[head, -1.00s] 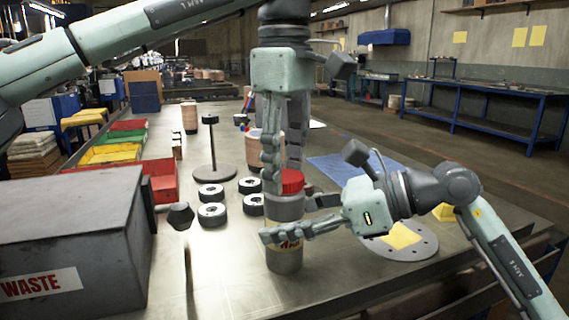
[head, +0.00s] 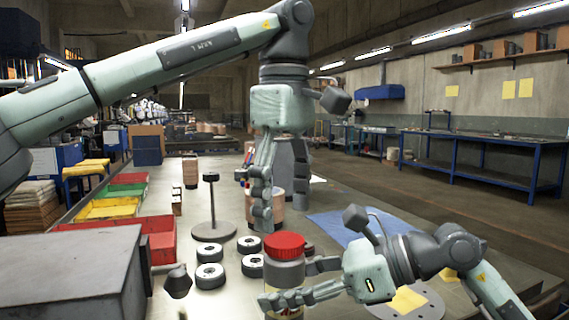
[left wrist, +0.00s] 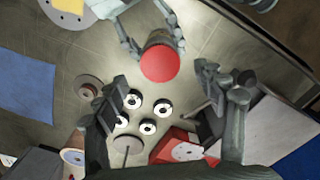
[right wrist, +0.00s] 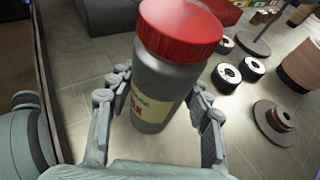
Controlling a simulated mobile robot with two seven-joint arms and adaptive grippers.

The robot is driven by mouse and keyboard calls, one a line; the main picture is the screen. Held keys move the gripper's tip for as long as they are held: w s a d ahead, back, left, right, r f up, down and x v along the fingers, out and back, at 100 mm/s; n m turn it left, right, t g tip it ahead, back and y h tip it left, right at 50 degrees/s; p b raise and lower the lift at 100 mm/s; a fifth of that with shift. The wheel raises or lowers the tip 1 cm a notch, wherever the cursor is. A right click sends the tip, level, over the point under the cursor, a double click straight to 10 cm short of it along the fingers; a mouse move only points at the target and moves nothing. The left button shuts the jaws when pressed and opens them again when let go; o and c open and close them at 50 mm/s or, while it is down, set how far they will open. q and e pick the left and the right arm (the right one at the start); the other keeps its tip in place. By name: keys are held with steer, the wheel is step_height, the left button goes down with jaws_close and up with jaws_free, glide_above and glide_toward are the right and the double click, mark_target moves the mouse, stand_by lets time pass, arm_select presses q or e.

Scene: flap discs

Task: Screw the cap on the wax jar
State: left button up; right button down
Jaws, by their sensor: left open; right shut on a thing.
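The grey wax jar (head: 284,275) stands upright on the bench, with its label partly hidden by my right fingers. The red cap (head: 284,246) sits on top of the jar; it also shows in the right wrist view (right wrist: 180,30) and from above in the left wrist view (left wrist: 161,63). I cannot tell how tightly it is seated. My right gripper (head: 290,284) is shut around the jar's body below the cap. My left gripper (head: 282,205) is open and empty, pointing down above the cap and clear of it.
Several black-and-white discs (head: 210,276) lie left of the jar, near a post on a round base (head: 213,231). A blue mat (head: 345,226) lies right.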

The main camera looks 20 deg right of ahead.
arm_select(q)
step_height(320, 180, up, 8)
steer(key=shift+r, duration=0.15)
arm_select(e)
steer(key=c, duration=0.6)
jaws_free()
steer(key=v, duration=1.2)
steer(key=shift+r, duration=0.1)
